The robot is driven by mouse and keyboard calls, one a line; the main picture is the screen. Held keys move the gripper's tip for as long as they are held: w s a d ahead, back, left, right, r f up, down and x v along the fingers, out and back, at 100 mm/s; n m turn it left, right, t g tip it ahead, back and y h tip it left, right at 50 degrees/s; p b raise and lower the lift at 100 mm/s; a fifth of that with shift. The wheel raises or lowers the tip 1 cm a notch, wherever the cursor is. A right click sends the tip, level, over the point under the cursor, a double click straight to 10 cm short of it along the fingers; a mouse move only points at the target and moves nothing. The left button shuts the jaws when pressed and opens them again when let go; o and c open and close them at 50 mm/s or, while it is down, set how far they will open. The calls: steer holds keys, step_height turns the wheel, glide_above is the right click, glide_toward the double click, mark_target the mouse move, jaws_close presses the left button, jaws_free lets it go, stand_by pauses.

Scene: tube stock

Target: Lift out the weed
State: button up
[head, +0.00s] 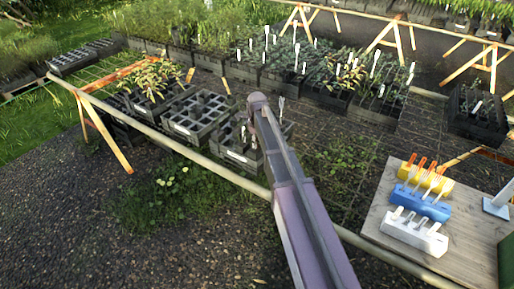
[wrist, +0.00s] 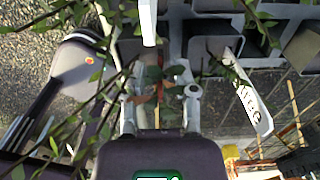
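My gripper (wrist: 161,92) is in the wrist view with its two fingers apart, over a dark tray of square cells. A leafy plant with green and reddish-brown leaves (wrist: 155,80) shows between the fingers; I cannot tell whether they touch it. Thin leafy stems (wrist: 85,100) cross close to the camera on both sides, and I cannot tell whether all belong to one weed. In the head view my arm reaches to the dark cell tray (head: 232,158) at the centre. The gripper there is mostly hidden by the arm, and no weed can be made out clearly.
A white label with writing (wrist: 250,105) stands right of the gripper, and another white tag (wrist: 148,22) is just above it. Another cell tray (head: 195,118) lies to the left. A wooden table (head: 385,200) with yellow, blue and white holders stands at right.

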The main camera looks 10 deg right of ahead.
jaws_close()
steer(key=shift+r, duration=0.2)
step_height(320, 180, up, 10)
steer(key=p, duration=1)
steer(key=shift+f, duration=0.2)
steer(key=shift+r, duration=0.1)
stand_by(0.5)
